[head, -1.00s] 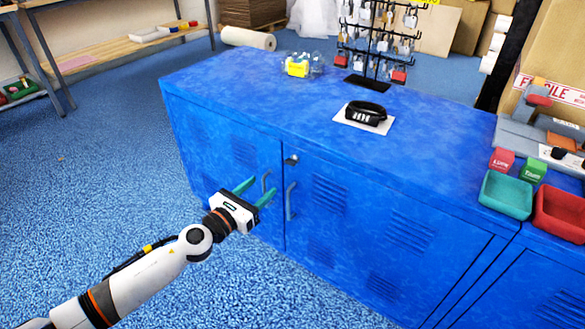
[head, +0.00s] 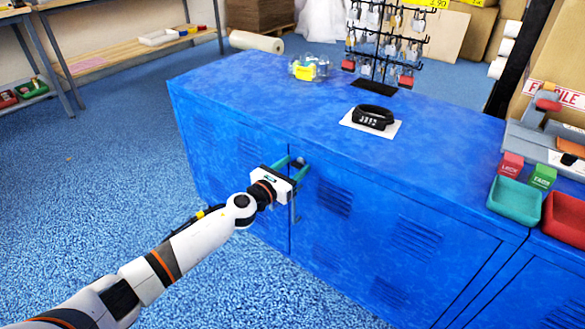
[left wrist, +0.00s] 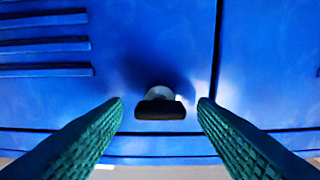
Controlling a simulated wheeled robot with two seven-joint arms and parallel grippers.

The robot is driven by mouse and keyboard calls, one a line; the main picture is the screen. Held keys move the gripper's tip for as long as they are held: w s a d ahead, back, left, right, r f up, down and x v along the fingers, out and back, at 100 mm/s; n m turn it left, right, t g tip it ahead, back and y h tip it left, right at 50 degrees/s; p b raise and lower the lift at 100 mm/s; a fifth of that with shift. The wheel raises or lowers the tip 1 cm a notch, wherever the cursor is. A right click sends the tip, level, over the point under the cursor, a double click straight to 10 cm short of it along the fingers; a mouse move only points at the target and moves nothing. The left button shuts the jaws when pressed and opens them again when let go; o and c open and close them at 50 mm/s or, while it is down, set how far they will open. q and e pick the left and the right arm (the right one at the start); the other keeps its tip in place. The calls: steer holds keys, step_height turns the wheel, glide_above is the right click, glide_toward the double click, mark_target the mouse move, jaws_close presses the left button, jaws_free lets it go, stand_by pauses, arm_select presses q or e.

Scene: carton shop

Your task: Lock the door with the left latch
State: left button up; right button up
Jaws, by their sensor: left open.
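The blue cabinet has two doors, a left one (head: 213,150) and a right one (head: 365,215), both standing flush in the front. A small latch with a dark tab and a grey round base shows in the left wrist view (left wrist: 160,108), near the top edge beside the seam between the doors. My left gripper (head: 295,165) is open with its green fingers toward this latch. In the left wrist view the latch lies between the fingertips, apart from both. In the head view the gripper partly hides the latch. My right gripper is not in view.
The cabinet top carries a black combination lock (head: 372,118) on a white card, a yellow item (head: 304,72) and a rack of padlocks (head: 385,45). Green (head: 514,201) and red (head: 566,218) bins stand at the right.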

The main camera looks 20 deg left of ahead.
arm_select(q)
steer(key=c, duration=1)
